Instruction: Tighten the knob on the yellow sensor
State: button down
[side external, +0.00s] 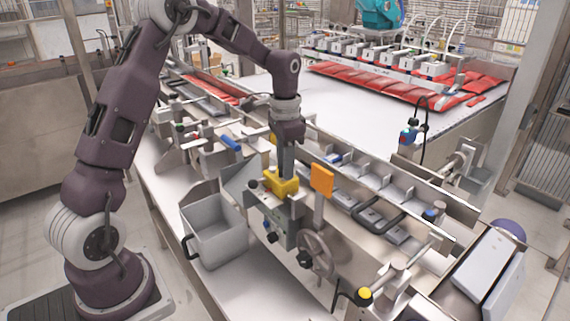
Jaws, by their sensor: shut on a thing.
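The yellow sensor (284,187) sits on a metal bracket at the near side of the conveyor, in the middle of the side external view. My gripper (287,170) points straight down onto it from above, its fingers at the top of the sensor. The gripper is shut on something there. The knob is hidden behind or between the fingers, so its shape and how tight it sits cannot be seen.
An orange plate (321,180) stands close right of my gripper. A grey bin (214,231) is at the lower left, with a handwheel (316,251) below the plate. The conveyor (410,225) with dividers runs behind. Red packs (400,88) lie at the back.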

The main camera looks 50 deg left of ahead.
jog(key=m, duration=0.6)
jog(key=shift+r, duration=0.1)
jog(key=shift+m, duration=0.5)
jog(key=c, duration=1.1)
grip_release()
notch_tip(320, 180, up, 7)
jog(key=shift+d, duration=0.1)
